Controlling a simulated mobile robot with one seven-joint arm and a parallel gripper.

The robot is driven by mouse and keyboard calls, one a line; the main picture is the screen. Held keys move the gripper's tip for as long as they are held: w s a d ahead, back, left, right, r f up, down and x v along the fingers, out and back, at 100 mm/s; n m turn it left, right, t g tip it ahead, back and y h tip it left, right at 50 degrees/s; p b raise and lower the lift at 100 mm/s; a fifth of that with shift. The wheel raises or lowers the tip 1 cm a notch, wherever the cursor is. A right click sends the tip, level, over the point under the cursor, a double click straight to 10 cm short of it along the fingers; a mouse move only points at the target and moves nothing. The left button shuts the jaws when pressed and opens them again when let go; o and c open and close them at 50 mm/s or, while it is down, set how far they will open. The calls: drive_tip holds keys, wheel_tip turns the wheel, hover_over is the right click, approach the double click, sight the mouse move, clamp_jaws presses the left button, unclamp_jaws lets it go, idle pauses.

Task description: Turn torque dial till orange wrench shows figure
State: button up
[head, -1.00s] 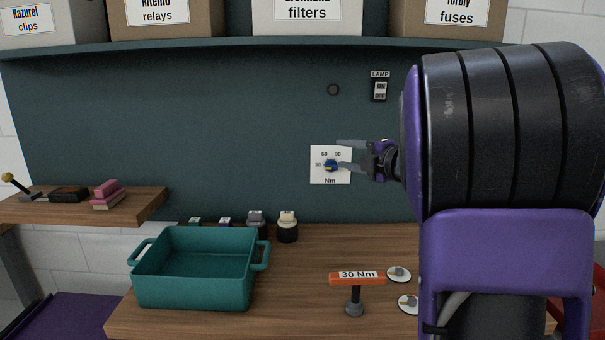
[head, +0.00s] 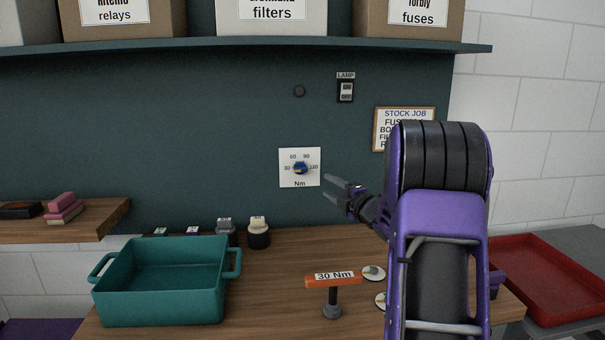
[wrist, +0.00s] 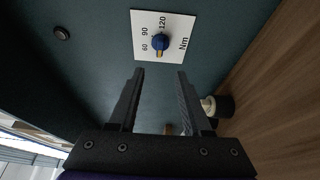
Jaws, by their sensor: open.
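The torque dial is a blue knob (head: 300,168) with a yellow pointer, on a white plate (head: 299,182) on the dark wall panel. The plate reads 30, 60, 90, 120 and Nm. In the wrist view the knob (wrist: 161,42) has its pointer towards the plate's left side, where the head view shows 30. The orange wrench (head: 318,280) lies level on a dark stand on the bench, labelled 30 Nm. My gripper (head: 327,185) is open and empty, just right of and below the dial, apart from it. Its fingertips (wrist: 160,72) also show in the wrist view.
A teal bin (head: 160,316) stands on the bench's left, with several small capped pots behind it. Round white discs (head: 374,273) lie right of the wrench. A lamp switch (head: 345,88) and a stock job notice (head: 405,115) are on the wall. A red tray (head: 545,270) sits right.

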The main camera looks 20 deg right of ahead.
sight(302, 171)
drive_tip(key=w, duration=0.4)
drive_tip(key=w+a, duration=0.1)
drive_tip(key=w, duration=0.4)
drive_tip(key=w+p, duration=0.1)
drive_tip(key=w, duration=0.4)
drive_tip(key=shift+w+a, duration=0.2)
drive_tip(key=shift+a, duration=0.2)
clamp_jaws()
